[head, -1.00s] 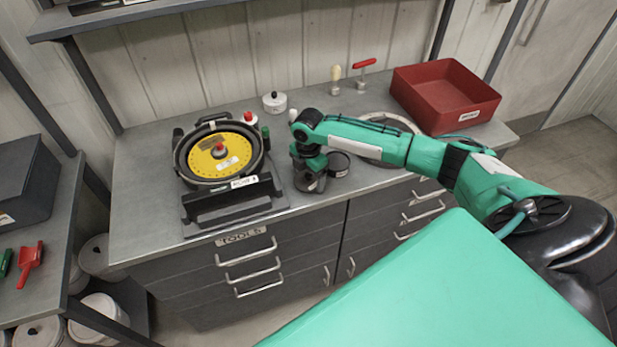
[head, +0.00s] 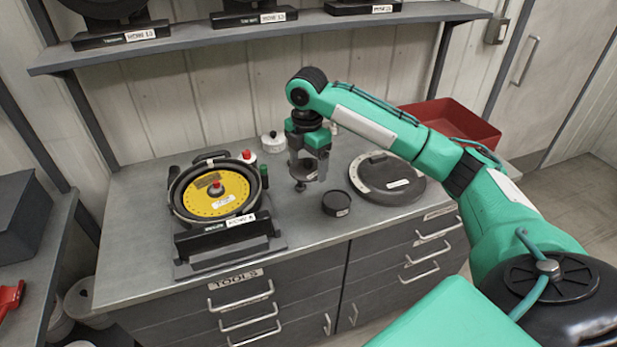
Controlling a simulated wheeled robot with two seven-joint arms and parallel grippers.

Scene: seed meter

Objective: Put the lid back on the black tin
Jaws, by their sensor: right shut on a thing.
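The black tin (head: 336,204) stands upright on the grey worktop, a short round can with a pale label on its side. My right gripper (head: 303,175) points down, above the worktop, to the left of the tin and apart from it. It is shut on a small dark piece that looks like the lid, though the fingers hide most of it. I cannot clearly see whether the tin's top is open. My left gripper is not in view.
A seed meter with a yellow disc (head: 216,194) stands left on the worktop (head: 140,235). A large dark round plate (head: 370,178) lies right of the tin. A red bin (head: 452,121) and a small white knobbed pot (head: 272,141) are farther back. The front worktop is mostly clear.

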